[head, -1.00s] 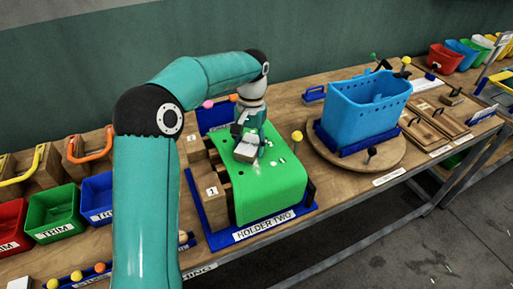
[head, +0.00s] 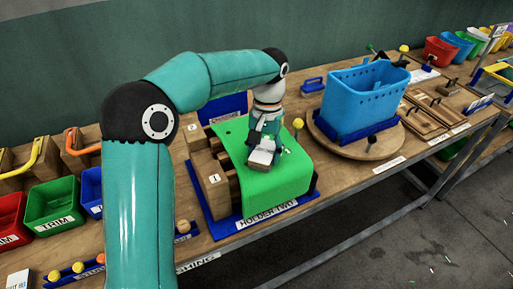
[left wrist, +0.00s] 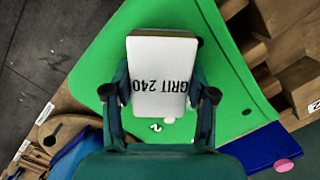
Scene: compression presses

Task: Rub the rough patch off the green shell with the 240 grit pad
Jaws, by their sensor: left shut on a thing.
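The green shell (head: 275,182) sits in the blue holder marked HOLDER TWO (head: 250,221). My left gripper (head: 264,150) is over the shell's top and shut on the 240 grit pad (head: 260,158). In the left wrist view the pad (left wrist: 162,70) shows the print GRIT 240 between the fingers of the left gripper (left wrist: 160,95), with the green shell (left wrist: 100,50) below it. The pad is close over the shell; I cannot tell whether it touches. Small pale marks show on the shell by the pad. The rough patch is not clearly visible. My right gripper is not in view.
Wooden blocks (head: 211,184) stand left of the shell. A yellow-knobbed pin (head: 298,124) stands behind it. A blue perforated basket (head: 362,98) sits on a round turntable at right. Red and green TRIM bins (head: 50,203) are at left.

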